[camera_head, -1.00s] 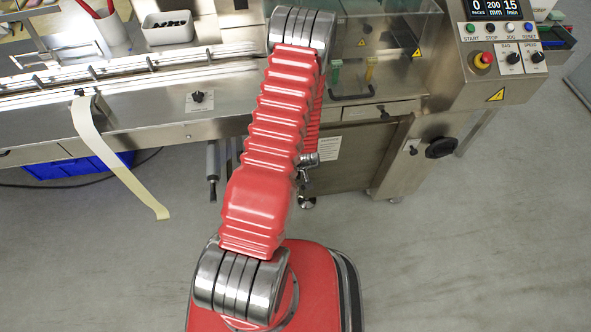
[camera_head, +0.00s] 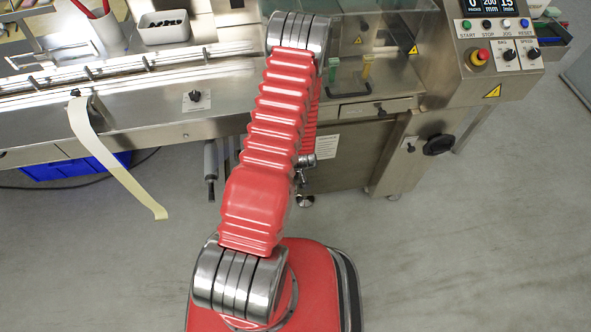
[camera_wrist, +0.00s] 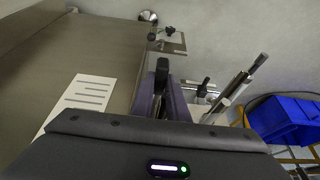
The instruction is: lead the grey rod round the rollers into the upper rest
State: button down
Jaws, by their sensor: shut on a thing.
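My gripper (camera_wrist: 162,90) shows in the wrist view, with its dark fingers in front of the grey housing. It is shut on the grey rod, of which almost nothing shows between the fingers. A pale grey roller (camera_wrist: 232,98) with dark ends stands to the right of the fingers, apart from them. It also shows below the machine bench in the head view (camera_head: 211,160). A metal bracket with dark knobs (camera_wrist: 172,42) is beyond the fingertips. I cannot tell which part is the upper rest. In the head view, my red arm hides the gripper.
The machine's steel side panel (camera_wrist: 105,45) with a white label (camera_wrist: 82,98) is close on the left of the wrist view. A blue crate (camera_wrist: 285,116) is on the right. In the head view, a pale strip (camera_head: 115,165) hangs from the bench. The floor in front is clear.

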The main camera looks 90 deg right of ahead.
jog(key=shift+f, duration=0.2)
jog(key=shift+f, duration=0.65)
dwell(0.3)
jog(key=c, duration=1.4)
grip_release()
jog(key=shift+c, duration=0.2)
jog(key=shift+r, duration=0.1)
jog(key=v, duration=0.7)
jog(key=shift+r, duration=0.4)
jog(key=shift+a, duration=0.15)
dwell(0.7)
